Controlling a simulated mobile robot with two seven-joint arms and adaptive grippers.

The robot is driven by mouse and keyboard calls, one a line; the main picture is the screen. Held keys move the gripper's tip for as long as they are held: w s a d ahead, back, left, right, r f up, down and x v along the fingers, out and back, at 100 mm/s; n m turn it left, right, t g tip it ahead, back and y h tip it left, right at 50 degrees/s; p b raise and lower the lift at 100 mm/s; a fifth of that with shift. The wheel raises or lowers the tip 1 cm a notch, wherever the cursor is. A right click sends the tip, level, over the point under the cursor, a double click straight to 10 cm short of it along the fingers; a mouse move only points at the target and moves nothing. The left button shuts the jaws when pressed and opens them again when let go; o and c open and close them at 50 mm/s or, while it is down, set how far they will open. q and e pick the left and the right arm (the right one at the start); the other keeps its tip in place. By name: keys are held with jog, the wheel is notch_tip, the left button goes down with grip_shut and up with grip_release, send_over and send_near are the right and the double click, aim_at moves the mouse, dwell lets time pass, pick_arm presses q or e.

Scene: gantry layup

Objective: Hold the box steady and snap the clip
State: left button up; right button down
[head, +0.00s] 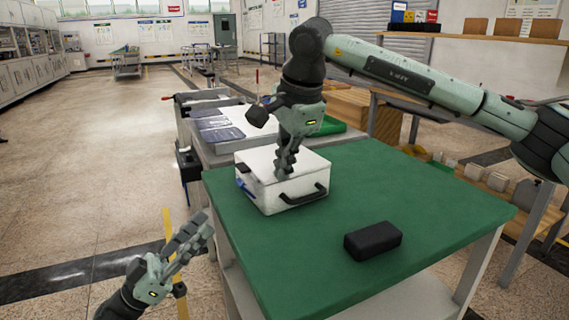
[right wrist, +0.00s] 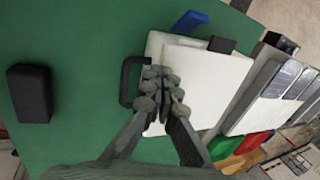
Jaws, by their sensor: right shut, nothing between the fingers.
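A white box (head: 262,191) with a black handle (head: 304,196) sits on the green table, its lid lying down. On its left side are a blue clip (head: 243,187) and a dark piece (head: 246,168). In the right wrist view the blue clip (right wrist: 188,22) sticks out past the edge of the box (right wrist: 205,85), beside the dark piece (right wrist: 221,44). My right gripper (head: 284,174) is shut and empty, pointing down at the lid near the handle side; I cannot tell whether it touches. My left gripper (head: 206,227) is open and empty, left of the table edge, apart from the box.
A black block (head: 373,241) lies on the green table (head: 420,195), right of the box. Behind the box is a grey bench (head: 205,150) with dark panels and trays. The table is clear around the block. Shelves with small items stand at the right.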

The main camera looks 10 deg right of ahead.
pick_arm(q)
jog(key=shift+f, duration=0.2)
jog(key=shift+c, duration=0.3)
jog(key=shift+r, duration=0.1)
jog(key=shift+c, duration=1.2)
jog(key=shift+s+d+r+n+g, duration=0.1)
jog(key=shift+s+r+n+g, duration=0.1)
jog(key=shift+n+g, duration=0.15)
jog(key=shift+c, duration=1.2)
jog(key=shift+s+n+g+h, duration=0.2)
jog(key=shift+n+g+h, duration=0.2)
jog(key=shift+n+g, duration=0.2)
grip_shut()
jog(key=shift+s+a+f+n+t+y, duration=0.25)
jog(key=shift+a+f+n, duration=0.4)
jog(key=shift+n, duration=1.85)
jog(key=shift+w+a+f+n+t, duration=0.15)
jog(key=shift+a+f+n+t, duration=0.4)
jog(key=shift+n, duration=2)
jog(key=shift+s+a+f+n+t+y, duration=0.15)
jog(key=shift+a+f+n, duration=0.65)
jog(key=shift+n, duration=1.7)
jog(key=shift+w+a+r, duration=0.1)
jog(key=shift+r, duration=0.1)
